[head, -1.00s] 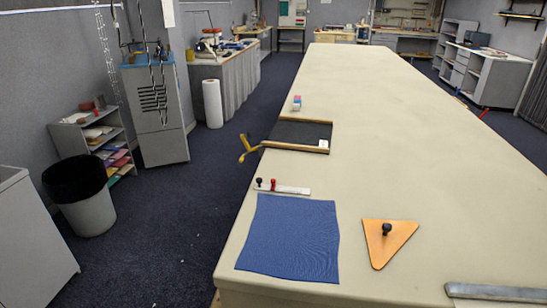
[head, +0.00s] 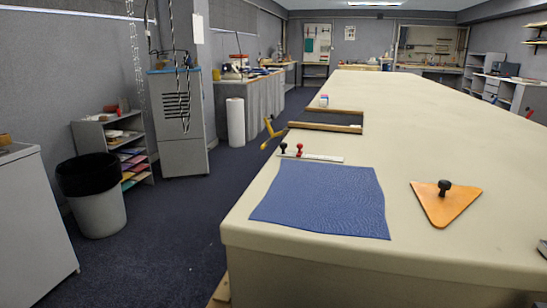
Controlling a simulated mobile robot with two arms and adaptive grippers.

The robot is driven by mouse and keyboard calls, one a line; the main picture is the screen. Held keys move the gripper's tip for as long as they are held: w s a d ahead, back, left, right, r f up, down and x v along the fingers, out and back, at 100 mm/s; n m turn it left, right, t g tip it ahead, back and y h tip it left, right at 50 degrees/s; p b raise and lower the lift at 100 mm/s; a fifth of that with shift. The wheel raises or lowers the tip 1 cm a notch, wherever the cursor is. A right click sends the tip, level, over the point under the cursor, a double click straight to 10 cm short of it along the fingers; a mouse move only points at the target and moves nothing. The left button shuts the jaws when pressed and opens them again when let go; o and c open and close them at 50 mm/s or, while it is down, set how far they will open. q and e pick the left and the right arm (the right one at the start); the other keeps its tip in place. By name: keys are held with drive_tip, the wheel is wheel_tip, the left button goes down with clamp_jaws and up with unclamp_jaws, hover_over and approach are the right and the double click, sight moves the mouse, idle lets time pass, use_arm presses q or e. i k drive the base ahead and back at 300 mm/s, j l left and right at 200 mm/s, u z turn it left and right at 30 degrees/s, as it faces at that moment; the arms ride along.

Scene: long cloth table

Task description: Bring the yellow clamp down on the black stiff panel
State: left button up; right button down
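The black stiff panel (head: 327,117) lies near the left edge of the long table, with a wooden strip along its near side and another along its far side. The yellow clamp (head: 270,132) is at the panel's left side and sticks out past the table's edge, with its handle tilted upward. I cannot tell at this distance how its jaw sits against the panel. Neither of my grippers shows in the head view.
The long cloth table (head: 420,115) carries a blue cloth (head: 325,199), a white strip with black and red knobs (head: 318,157), an orange triangle (head: 445,204) with a black knob, and a small box (head: 323,101). A black-topped bin (head: 92,195) stands on the left floor.

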sight(266, 120)
drive_tip(key=i+j+u, duration=0.3)
drive_tip(key=j, duration=0.4)
drive_tip(key=i+j+u, duration=0.35)
drive_tip(key=j, duration=0.3)
drive_tip(key=i+j+u, duration=0.3)
drive_tip(key=i+j, duration=0.2)
drive_tip(key=i+j+z, duration=0.1)
drive_tip(key=i+z, duration=0.25)
drive_tip(key=i+j+z, duration=0.25)
drive_tip(key=i+z, duration=0.8)
drive_tip(key=z, duration=0.2)
drive_tip(key=i+j+z, duration=0.1)
drive_tip(key=i+z, duration=0.3)
drive_tip(key=i+j+z, duration=0.2)
drive_tip(key=z, duration=0.25)
drive_tip(key=i+j+z, duration=0.25)
drive_tip(key=z, duration=0.15)
drive_tip(key=j, duration=0.1)
